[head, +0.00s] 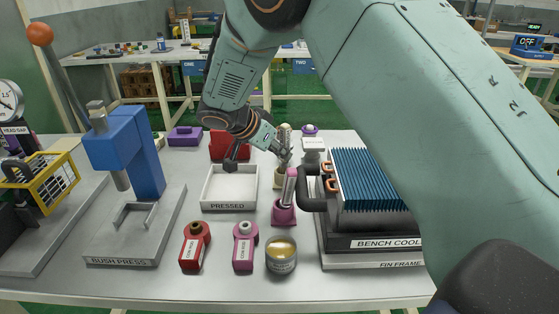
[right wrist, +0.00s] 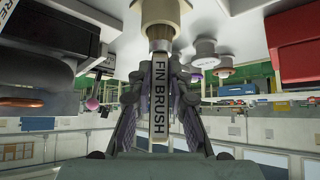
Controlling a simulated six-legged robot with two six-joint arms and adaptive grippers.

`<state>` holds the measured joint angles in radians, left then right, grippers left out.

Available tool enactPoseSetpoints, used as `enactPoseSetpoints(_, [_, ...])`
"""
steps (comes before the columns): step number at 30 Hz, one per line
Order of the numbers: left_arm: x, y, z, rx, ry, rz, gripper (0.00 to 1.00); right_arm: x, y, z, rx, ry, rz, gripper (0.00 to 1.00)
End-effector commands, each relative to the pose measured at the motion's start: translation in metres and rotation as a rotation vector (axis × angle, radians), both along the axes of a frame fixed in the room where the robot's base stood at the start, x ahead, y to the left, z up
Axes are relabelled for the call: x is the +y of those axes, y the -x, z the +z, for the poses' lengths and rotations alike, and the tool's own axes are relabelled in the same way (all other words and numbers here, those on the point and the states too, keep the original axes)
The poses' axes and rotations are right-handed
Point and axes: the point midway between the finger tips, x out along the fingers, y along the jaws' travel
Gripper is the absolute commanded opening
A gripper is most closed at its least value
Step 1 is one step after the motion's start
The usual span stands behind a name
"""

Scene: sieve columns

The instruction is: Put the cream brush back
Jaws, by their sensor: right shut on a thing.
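My right gripper (head: 284,155) is shut on the cream brush (head: 285,131), which stands about upright behind the pink brush (head: 290,187). In the right wrist view, the gripper's fingers close on both sides of the brush handle (right wrist: 160,95), labelled FIN BRUSH. The brush's lower end is at the cream holder (head: 279,180), which also shows in the right wrist view (right wrist: 160,10). I cannot tell whether it is fully seated. The pink brush stands in a pink holder (head: 284,213). My left gripper is not in view.
A white PRESSED tray (head: 229,207) lies left of the holders. The bench cooler with blue fins (head: 370,180) and a black pipe stands close on the right. Red (head: 195,247) and pink (head: 245,247) bottles and a round tin (head: 281,256) stand in front. A blue press (head: 130,150) is at left.

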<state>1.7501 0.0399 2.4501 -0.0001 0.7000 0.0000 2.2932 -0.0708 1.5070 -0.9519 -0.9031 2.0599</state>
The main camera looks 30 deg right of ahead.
Motion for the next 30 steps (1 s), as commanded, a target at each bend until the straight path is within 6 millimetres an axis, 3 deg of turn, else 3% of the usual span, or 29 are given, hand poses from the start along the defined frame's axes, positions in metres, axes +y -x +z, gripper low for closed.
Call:
enactPoseSetpoints(3, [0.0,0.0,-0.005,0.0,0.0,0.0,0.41,0.0,0.001,-0.02,0.007,0.002,-0.001,0.0])
enactPoseSetpoints(10, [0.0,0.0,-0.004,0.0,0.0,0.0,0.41,0.0,0.001,-0.023,0.006,0.001,-0.001,0.0])
enactPoseSetpoints(11, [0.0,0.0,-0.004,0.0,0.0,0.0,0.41,0.0,0.002,-0.023,0.006,0.001,-0.001,0.2])
enactPoseSetpoints(18, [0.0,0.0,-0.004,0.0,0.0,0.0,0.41,0.0,0.001,-0.022,0.005,0.001,-0.001,0.41])
enactPoseSetpoints(30, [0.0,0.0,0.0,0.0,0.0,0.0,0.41,0.006,0.002,-0.014,0.002,0.003,0.0,0.41])
